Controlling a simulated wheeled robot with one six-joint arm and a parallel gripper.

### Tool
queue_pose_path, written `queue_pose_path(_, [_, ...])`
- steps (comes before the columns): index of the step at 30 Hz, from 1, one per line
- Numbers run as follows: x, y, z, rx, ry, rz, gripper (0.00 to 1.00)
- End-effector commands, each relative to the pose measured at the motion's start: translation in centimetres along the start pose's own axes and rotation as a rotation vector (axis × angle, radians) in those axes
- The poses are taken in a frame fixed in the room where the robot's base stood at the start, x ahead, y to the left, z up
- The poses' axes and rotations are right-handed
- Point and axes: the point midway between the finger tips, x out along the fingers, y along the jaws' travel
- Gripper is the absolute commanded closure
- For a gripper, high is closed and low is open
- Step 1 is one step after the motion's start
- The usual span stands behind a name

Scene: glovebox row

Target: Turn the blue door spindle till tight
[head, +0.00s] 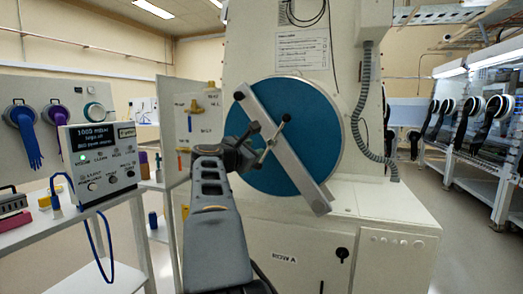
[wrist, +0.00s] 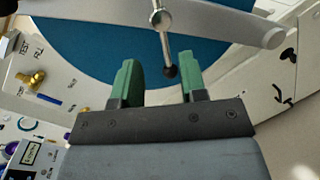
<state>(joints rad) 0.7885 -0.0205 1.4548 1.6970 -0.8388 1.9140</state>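The round blue door (head: 318,125) is closed on the cream chamber, with a pale diagonal bar (head: 295,160) across it. The spindle (head: 275,136) is a thin metal cross-handle with ball ends at the bar's middle. In the wrist view its silver rod (wrist: 165,42) points down to a dark ball end (wrist: 170,72). My gripper (head: 254,146) is in front of the door, just left of the spindle. In the wrist view my gripper (wrist: 160,78) has its green fingers apart. The ball end shows between the fingertips; contact is not visible, and I cannot tell its depth.
A grey hose (head: 362,120) runs down the chamber's right side. A panel with brass valves (head: 197,107) stands left of the door. A controller box (head: 103,160) sits on the left bench. Open floor lies at right, before a glovebox row (head: 480,110).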

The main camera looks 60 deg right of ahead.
Motion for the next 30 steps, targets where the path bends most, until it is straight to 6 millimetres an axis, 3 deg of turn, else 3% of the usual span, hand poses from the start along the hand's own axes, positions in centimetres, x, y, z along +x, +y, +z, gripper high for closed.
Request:
queue_pose_path(3, [-1.6,0.1,0.0,0.002,0.000,0.002,0.61])
queue_pose_path(9, [-2.9,0.0,0.0,0.002,0.000,0.001,0.61])
queue_pose_path(30, [-3.0,0.0,0.0,0.001,0.000,-0.001,0.61])
